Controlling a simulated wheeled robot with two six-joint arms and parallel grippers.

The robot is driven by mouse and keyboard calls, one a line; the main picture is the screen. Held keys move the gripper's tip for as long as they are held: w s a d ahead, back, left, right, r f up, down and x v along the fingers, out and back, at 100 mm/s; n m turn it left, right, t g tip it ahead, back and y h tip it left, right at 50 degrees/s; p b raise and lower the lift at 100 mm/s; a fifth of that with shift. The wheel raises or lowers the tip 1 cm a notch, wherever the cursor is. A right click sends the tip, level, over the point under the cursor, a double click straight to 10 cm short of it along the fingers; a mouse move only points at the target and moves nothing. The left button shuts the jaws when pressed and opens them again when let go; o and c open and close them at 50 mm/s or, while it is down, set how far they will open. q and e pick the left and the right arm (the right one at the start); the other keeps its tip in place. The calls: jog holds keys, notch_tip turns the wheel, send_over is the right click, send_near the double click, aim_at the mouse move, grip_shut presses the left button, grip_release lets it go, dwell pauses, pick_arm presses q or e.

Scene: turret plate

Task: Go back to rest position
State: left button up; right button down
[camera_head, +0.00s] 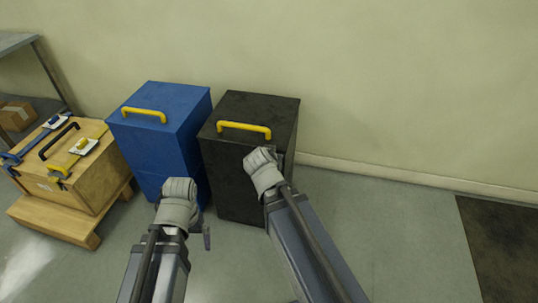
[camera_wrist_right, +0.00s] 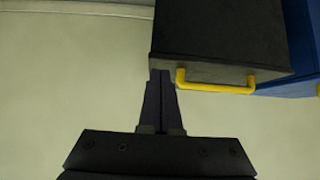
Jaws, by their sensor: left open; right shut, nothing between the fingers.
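My left gripper (camera_head: 206,238) hangs in front of the blue cabinet (camera_head: 158,135), low and to its right side. Its fingers are mostly hidden behind the wrist, and I see nothing held in it. My right gripper (camera_head: 278,157) is in front of the black cabinet (camera_head: 245,170), mostly hidden by its own wrist. In the right wrist view, the right gripper (camera_wrist_right: 161,78) has its two dark fingers together with nothing between them. The fingertips overlap the near left corner of the black cabinet (camera_wrist_right: 215,38); I cannot tell whether they touch.
Yellow handles sit on the blue cabinet (camera_head: 144,114) and black cabinet (camera_head: 244,130). At left, a wooden crate (camera_head: 90,185) with tools stands on a pallet (camera_head: 50,222), near a grey shelf (camera_head: 55,70). Floor at right is clear up to a dark mat (camera_head: 500,245).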

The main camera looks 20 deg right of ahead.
jog(key=s+a+r+n+g+y+p, duration=0.4)
jog(key=s+a+r+n+g+p, duration=0.4)
jog(key=s+a+r+p, duration=0.9)
jog(key=a+r+n+p, duration=0.1)
jog(key=a+n+p, duration=0.1)
jog(key=p, duration=0.6)
jog(key=shift+r+p, duration=0.2)
jog(key=shift+p, duration=0.15)
